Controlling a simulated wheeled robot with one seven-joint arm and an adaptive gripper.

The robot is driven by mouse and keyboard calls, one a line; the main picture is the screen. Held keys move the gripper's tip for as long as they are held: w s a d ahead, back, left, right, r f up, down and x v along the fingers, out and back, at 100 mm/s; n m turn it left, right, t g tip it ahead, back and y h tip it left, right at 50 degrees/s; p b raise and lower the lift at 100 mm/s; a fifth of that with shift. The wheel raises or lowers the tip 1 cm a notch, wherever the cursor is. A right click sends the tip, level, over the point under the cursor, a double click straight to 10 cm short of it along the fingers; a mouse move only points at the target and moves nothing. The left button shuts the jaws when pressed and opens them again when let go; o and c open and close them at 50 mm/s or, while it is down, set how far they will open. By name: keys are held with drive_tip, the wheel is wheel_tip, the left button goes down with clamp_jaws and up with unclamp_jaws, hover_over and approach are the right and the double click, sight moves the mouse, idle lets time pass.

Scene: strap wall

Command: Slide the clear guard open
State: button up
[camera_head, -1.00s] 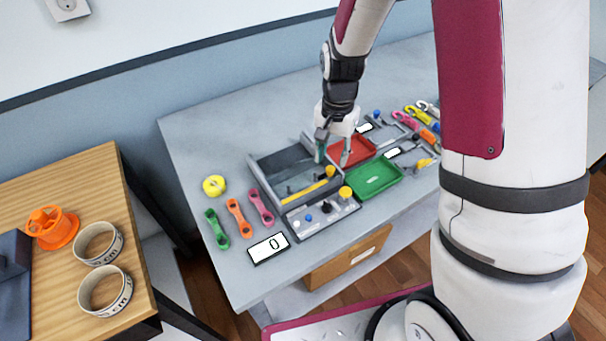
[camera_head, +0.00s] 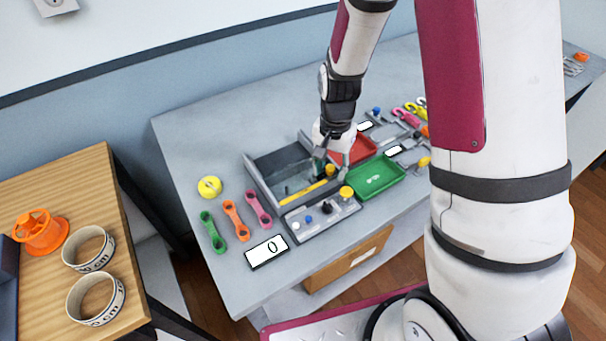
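The clear guard (camera_head: 291,175) appears as a see-through pane over a grey open-topped box (camera_head: 254,181). A yellow bar (camera_head: 303,190) runs along the box's front side, by the pane. My gripper (camera_head: 322,168) is at the right end of the box, close to the right end of the yellow bar. Its fingertips are small and partly hidden, so I cannot tell whether they touch the bar or the guard, nor how far apart they are.
A red tray (camera_head: 360,150) and a green tray (camera_head: 377,179) lie to the right. Coloured straps (camera_head: 236,219) and a yellow roll (camera_head: 209,187) lie to the left.

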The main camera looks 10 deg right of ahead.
drive_tip(key=shift+s+f, duration=0.25)
drive_tip(key=shift+s, duration=0.05)
drive_tip(key=shift+c, duration=0.5)
drive_tip(key=shift+w+a+b, duration=0.55)
drive_tip(key=shift+w+b, duration=0.1)
drive_tip(key=shift+w, duration=0.85)
drive_tip(key=shift+w+a+b, duration=0.5)
drive_tip(key=shift+w+b, duration=0.1)
drive_tip(key=shift+w, duration=0.95)
drive_tip(key=shift+w+a+b, duration=0.55)
drive_tip(key=shift+w+b, duration=0.1)
drive_tip(key=shift+w, duration=0.85)
drive_tip(key=o, duration=0.6)
drive_tip(key=shift+f, duration=0.1)
drive_tip(key=shift+w, duration=0.1)
drive_tip(key=shift+w+d+r+p, duration=0.1)
drive_tip(key=shift+r+p, duration=0.6)
drive_tip(key=shift+r, duration=0.95)
drive_tip(key=shift+w+r+p, duration=0.1)
drive_tip(key=shift+r+p, duration=0.6)
drive_tip(key=shift+r, duration=0.9)
